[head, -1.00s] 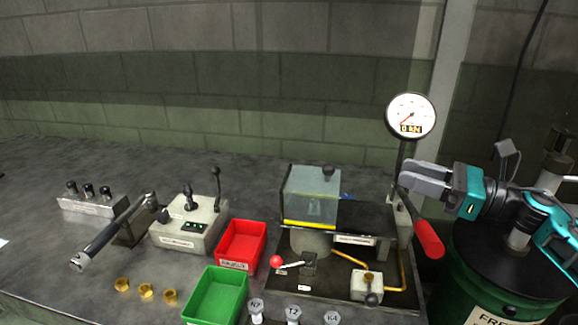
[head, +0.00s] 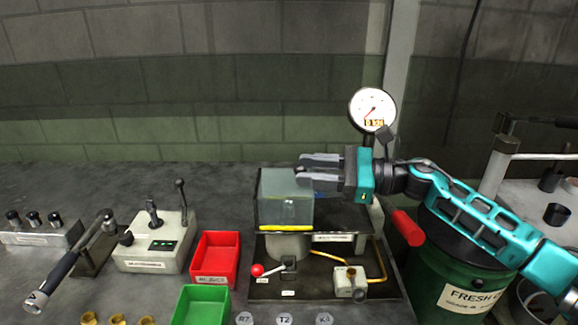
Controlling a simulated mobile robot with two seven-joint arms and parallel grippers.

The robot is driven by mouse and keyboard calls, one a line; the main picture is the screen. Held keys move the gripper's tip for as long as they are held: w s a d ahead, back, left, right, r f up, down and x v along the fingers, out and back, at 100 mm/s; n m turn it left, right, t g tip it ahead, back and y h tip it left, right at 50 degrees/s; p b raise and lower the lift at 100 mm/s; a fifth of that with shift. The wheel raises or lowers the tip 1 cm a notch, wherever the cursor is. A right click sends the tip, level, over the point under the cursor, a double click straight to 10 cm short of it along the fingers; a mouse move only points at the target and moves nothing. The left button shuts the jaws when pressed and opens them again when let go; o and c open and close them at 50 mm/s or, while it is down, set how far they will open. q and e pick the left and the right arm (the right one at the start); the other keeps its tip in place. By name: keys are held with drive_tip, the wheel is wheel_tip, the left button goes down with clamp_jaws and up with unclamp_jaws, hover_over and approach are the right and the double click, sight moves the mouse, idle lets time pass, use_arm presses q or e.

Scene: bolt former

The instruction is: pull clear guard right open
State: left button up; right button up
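The clear guard (head: 285,205) is a see-through box with a yellow strip along its lower front edge. It sits over the left part of the dark press base, above a grey round block (head: 286,247). My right gripper (head: 303,168) reaches in from the right at the guard's top right edge. Its two grey fingers look apart, one behind the other, around where the guard's dark knob is. The knob is mostly hidden, and I cannot tell whether the fingers touch it. My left gripper is not in view.
A dial gauge (head: 372,108) stands behind my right arm. A red-handled lever (head: 407,228) is below it. A red bin (head: 215,258) and a green bin (head: 202,305) lie left of the press. A red-knobbed lever (head: 258,270) sits at the front, and a green drum (head: 450,255) at right.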

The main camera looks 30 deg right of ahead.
sight(290, 181)
drive_tip(key=shift+p+x, duration=0.4)
drive_tip(key=shift+x, duration=1.85)
drive_tip(key=shift+c, duration=0.3)
clamp_jaws()
